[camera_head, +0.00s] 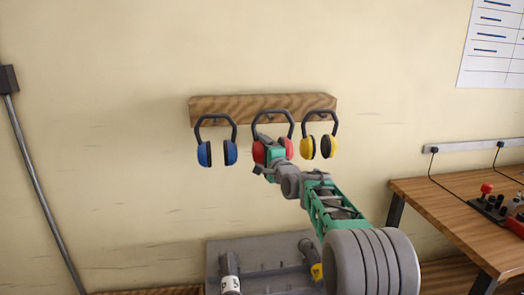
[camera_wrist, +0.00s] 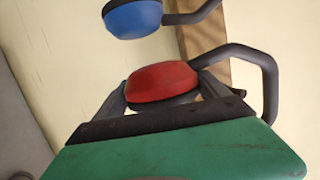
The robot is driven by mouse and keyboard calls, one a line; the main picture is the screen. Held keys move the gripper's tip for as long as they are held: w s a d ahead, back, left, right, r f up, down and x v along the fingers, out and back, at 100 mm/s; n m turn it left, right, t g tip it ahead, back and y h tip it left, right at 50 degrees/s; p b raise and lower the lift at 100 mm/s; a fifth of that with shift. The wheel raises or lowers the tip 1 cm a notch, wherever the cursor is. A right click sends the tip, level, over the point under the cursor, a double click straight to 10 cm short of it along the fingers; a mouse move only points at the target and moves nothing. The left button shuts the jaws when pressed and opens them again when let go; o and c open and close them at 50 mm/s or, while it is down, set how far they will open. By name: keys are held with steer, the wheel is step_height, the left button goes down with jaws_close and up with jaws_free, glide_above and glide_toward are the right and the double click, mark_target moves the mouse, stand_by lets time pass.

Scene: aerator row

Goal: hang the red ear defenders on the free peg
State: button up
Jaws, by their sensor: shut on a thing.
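The red ear defenders (camera_head: 287,147) are at the middle of the wooden peg board (camera_head: 250,103), between a blue pair and a yellow pair. Their dark headband arches up in front of the board. My gripper (camera_head: 262,152) is shut on the left red cup from below. In the wrist view the red cup (camera_wrist: 162,80) sits between the two fingers, with the headband curving away to the right. A peg (camera_head: 270,116) shows faintly inside the headband's arch. I cannot tell whether the band touches it or rests on it.
Blue ear defenders (camera_head: 204,154) hang at the left and yellow ones (camera_head: 326,147) close at the right. A grey tray-like unit (camera_head: 214,262) with cylinders stands below. A wooden workbench (camera_head: 430,198) is at the right. The wall above the board is clear.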

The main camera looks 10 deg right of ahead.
steer(key=shift+w+f+p, duration=0.3)
steer(key=shift+w, duration=0.55)
steer(key=shift+w+f+p, duration=0.25)
steer(key=shift+w+p, duration=0.05)
steer(key=shift+w, duration=0.6)
steer(key=shift+w+f+p, duration=0.3)
steer(key=shift+w, duration=0.55)
steer(key=o, duration=1.4)
steer(key=shift+c, duration=0.2)
steer(key=shift+o, duration=0.6)
steer(key=shift+f, duration=0.1)
